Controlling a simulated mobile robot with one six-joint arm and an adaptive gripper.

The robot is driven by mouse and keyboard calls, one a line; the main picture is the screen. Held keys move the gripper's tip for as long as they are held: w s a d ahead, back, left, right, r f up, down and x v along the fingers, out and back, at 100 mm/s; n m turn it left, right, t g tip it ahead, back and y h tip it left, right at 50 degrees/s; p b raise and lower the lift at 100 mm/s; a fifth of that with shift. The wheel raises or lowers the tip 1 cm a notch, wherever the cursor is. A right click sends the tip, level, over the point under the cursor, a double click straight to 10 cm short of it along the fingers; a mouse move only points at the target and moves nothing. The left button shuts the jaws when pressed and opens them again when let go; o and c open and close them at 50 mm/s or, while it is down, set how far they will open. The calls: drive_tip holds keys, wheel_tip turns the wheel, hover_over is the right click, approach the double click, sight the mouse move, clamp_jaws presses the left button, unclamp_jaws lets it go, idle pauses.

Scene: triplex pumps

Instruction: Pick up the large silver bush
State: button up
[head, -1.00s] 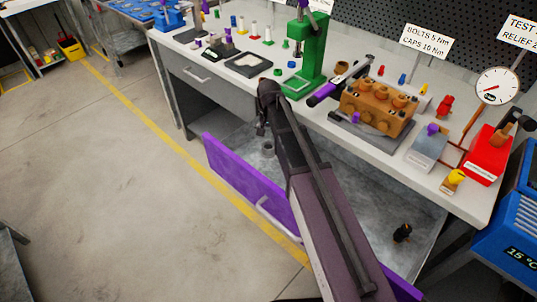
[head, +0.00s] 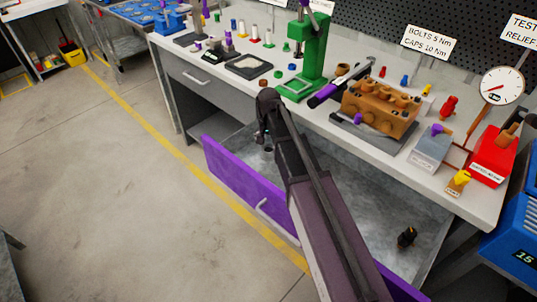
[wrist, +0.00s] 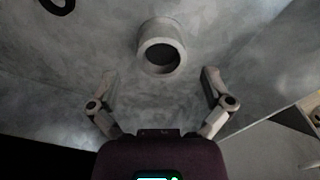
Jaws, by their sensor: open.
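The large silver bush (wrist: 162,48) is a short grey ring with a dark bore. In the wrist view it stands on the grey drawer floor (wrist: 85,55), ahead of my gripper (wrist: 160,82) and between the lines of its two fingers. The fingers are spread wide and nothing is between their tips. In the head view my gripper (head: 265,140) is low over the open purple-fronted drawer (head: 235,180). The bush is mostly hidden there by my gripper and arm.
A dark ring (wrist: 58,5) lies at the wrist view's top left. A black fitting (head: 407,237) stands at the drawer's right end. The bench above carries a green press (head: 305,60) and a brass pump block (head: 378,108). Open floor lies left of the drawer.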

sight(268, 152)
drive_tip(key=shift+s+a+f+b, duration=0.1)
drive_tip(key=shift+f+b, duration=2.15)
drive_tip(key=shift+f, duration=0.2)
drive_tip(key=c, duration=1.3)
drive_tip(key=shift+r, duration=0.2)
wheel_tip(268, 152, up, 10)
drive_tip(key=p, duration=1)
drive_tip(key=shift+f, duration=0.15)
